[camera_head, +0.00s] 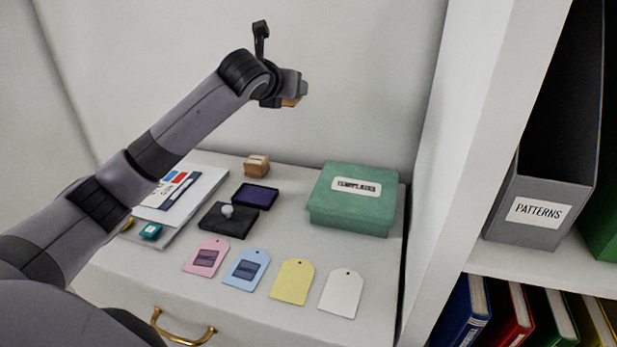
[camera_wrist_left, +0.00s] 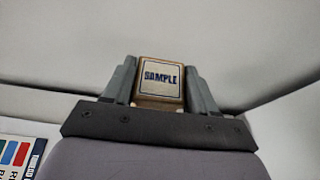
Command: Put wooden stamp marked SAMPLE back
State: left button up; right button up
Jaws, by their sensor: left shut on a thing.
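My left gripper (camera_head: 295,88) is raised well above the white cabinet top, toward the back wall. It is shut on the wooden stamp marked SAMPLE (camera_wrist_left: 160,78), whose label faces the camera between the two fingers in the left wrist view. Only a small wooden part of this stamp (camera_head: 291,102) shows in the head view. Another wooden stamp (camera_head: 257,165) stands on the cabinet top near the back. An open ink pad (camera_head: 255,195) with a dark purple surface and a black lid lies in front of it. My right gripper is not in view.
A green lidded box (camera_head: 350,223) stands at the right. Pink (camera_head: 206,257), blue (camera_head: 246,267), yellow (camera_head: 292,282) and white (camera_head: 341,293) tags lie along the front. Papers (camera_head: 186,190) and a small teal item (camera_head: 150,231) are at the left. A shelf upright (camera_head: 470,150) borders the right side.

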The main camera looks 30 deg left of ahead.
aim_at(290, 180)
pick_arm(q)
notch_tip(290, 180, down, 20)
jog(key=shift+r+b, duration=0.1)
jog(key=shift+b, duration=0.5)
jog(key=shift+r, duration=0.1)
jog(key=o, duration=1.1)
jog(key=shift+c, duration=0.2)
jog(key=shift+s, duration=0.2)
jog(key=v, duration=1.1)
jog(key=shift+s+r, duration=0.15)
jog(key=shift+s, duration=0.15)
jog(key=shift+d, duration=0.1)
